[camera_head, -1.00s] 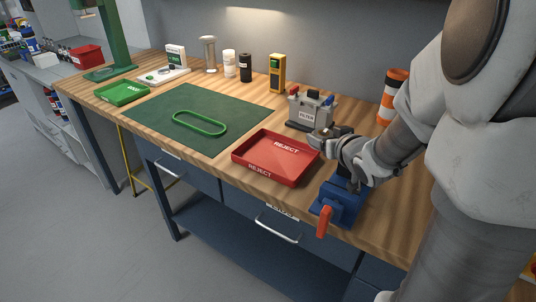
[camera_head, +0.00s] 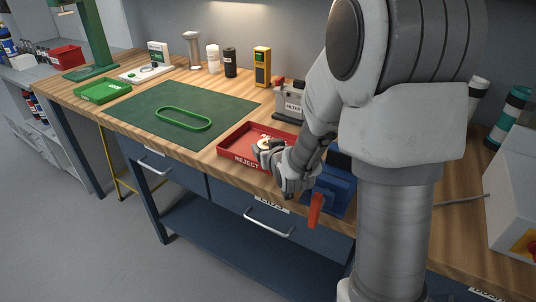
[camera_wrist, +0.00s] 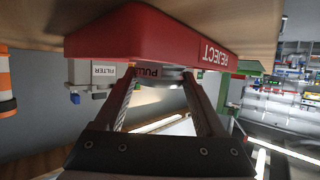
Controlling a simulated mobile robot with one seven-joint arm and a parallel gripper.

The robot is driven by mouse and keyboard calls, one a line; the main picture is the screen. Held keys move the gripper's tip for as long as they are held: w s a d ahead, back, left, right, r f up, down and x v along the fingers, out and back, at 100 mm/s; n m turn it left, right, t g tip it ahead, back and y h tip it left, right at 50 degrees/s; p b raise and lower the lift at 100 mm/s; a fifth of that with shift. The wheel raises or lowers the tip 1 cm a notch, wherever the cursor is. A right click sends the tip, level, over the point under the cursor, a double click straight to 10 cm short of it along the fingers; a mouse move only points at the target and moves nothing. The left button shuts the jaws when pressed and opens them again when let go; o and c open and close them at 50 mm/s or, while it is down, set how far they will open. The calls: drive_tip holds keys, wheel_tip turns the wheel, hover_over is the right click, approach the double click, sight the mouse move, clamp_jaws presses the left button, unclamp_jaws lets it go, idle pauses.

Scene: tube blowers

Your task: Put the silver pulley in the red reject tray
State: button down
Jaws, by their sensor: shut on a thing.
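The red reject tray (camera_head: 233,155) sits on the workbench, right of the green mat, with "REJECT" on its front wall. In the wrist view its red wall (camera_wrist: 150,35) fills the upper part. My gripper (camera_head: 266,147) is at the tray's right part in the head view. It is shut on the silver pulley (camera_head: 264,142), a small pale disc that shows partly over the tray. In the wrist view the pulley (camera_wrist: 152,72), with dark lettering, lies between the fingertips, close to the tray rim. Its exact height over the tray floor cannot be told.
A blue vise (camera_head: 335,190) with an orange handle stands right of the tray, under my forearm. A grey filter box (camera_head: 289,102) stands behind the tray. The green mat (camera_head: 150,105) with a green belt (camera_head: 183,118) lies to the left.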

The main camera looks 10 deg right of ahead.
drive_tip(key=shift+f, duration=0.8)
drive_tip(key=shift+r, duration=0.1)
drive_tip(key=shift+f+b, duration=0.35)
drive_tip(key=shift+b, duration=0.1)
drive_tip(key=shift+f, duration=0.1)
